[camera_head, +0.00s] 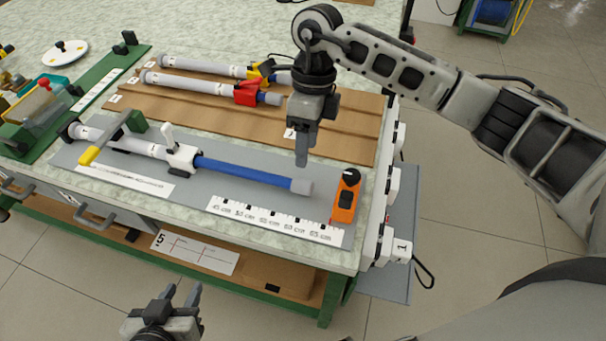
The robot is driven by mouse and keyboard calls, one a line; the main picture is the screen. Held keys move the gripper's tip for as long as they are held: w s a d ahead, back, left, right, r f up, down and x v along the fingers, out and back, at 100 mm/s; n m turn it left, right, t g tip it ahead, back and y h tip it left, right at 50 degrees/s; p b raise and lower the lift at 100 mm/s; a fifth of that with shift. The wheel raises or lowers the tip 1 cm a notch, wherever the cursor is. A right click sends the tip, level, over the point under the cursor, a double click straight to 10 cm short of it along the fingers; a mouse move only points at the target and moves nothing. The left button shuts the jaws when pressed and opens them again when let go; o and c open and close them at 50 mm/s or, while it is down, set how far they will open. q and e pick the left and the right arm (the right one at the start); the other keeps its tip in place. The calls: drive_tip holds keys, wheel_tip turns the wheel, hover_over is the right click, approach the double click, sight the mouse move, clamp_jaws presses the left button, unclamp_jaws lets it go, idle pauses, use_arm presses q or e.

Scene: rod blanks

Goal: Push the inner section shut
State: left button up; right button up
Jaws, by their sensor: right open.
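A telescoping rod lies on a grey mat (190,192). Its white outer tube (142,147) is at the left, with a white lever clamp (181,158) at the tube's end. The blue inner section (245,174) extends to the right out of the clamp and ends in a grey cap (301,187). My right gripper (302,158) points down close to the cap, just behind it in the picture; its fingers overlap edge-on, and contact cannot be told. My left gripper (180,293) is open and empty, low in front of the bench.
An orange device (346,197) stands right of the cap. A white ruler strip (275,221) lies in front of the inner section. A green bracket with a yellow end (112,138) crosses the outer tube. Two more rods lie on a brown board (225,115) behind.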

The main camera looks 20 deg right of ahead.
sight(303, 181)
drive_tip(key=x, duration=0.8)
drive_tip(key=shift+a+f+p, duration=0.15)
drive_tip(key=shift+f+p, duration=0.1)
drive_tip(key=shift+p, duration=0.05)
clamp_jaws()
